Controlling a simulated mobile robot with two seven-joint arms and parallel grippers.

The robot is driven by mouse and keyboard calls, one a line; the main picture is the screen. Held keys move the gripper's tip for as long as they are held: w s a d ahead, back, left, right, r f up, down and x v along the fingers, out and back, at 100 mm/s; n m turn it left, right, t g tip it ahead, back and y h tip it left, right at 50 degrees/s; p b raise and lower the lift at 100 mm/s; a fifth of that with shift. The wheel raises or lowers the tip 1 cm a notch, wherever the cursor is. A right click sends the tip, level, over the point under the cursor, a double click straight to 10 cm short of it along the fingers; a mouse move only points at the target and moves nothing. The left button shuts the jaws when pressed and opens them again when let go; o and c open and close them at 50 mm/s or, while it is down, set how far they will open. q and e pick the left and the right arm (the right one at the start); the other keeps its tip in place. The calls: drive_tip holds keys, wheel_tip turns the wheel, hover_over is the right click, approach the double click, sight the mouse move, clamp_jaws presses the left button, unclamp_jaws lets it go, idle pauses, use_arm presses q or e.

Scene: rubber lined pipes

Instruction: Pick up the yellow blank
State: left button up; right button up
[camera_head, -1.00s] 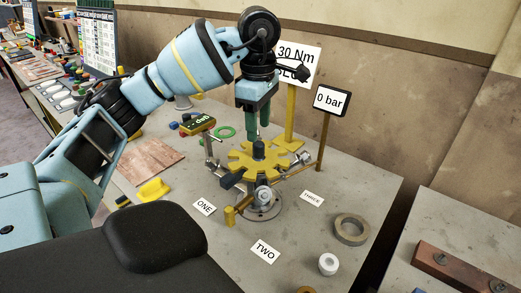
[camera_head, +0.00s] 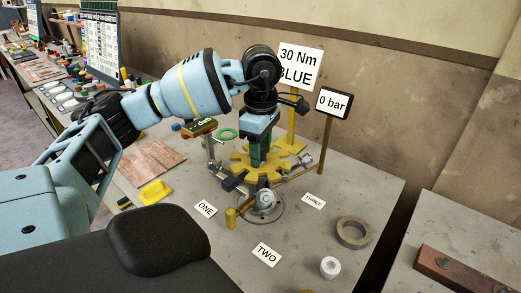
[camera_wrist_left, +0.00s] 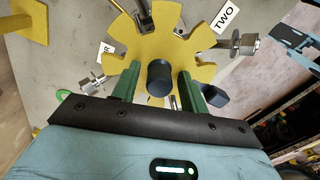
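The yellow blank (camera_head: 238,164) appears to be the flat notched disc on the fixture in the middle of the table. A dark round knob (camera_wrist_left: 160,78) stands up at its centre. My left gripper (camera_head: 256,160) points down over the disc from above. In the left wrist view my left gripper (camera_wrist_left: 158,88) has its two green fingers open, one on each side of the knob, with narrow gaps showing. The knob is mostly hidden by the fingers in the head view.
The fixture base (camera_head: 265,208) has clamps around the disc. Signs reading ONE (camera_head: 205,209), TWO (camera_head: 267,254) and THREE (camera_head: 313,201) lie around it. A grey ring (camera_head: 353,232) and white cylinder (camera_head: 330,267) are at right. Posts with 30 Nm (camera_head: 298,66) and 0 bar (camera_head: 333,103) signs stand behind.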

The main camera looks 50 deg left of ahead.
sight(262, 146)
use_arm(q)
clamp_jaws()
drive_tip(key=shift+r, duration=0.6)
wheel_tip(262, 146, up, 3)
drive_tip(key=shift+w+f, duration=0.1)
drive_tip(key=shift+f, duration=0.1)
drive_tip(key=s+d+r, duration=0.1)
drive_tip(key=s+d, duration=0.7)
drive_tip(key=s, duration=0.5)
drive_tip(key=shift+s+d+b, duration=0.25)
drive_tip(key=shift+d+b, duration=0.15)
drive_tip(key=shift+b, duration=0.05)
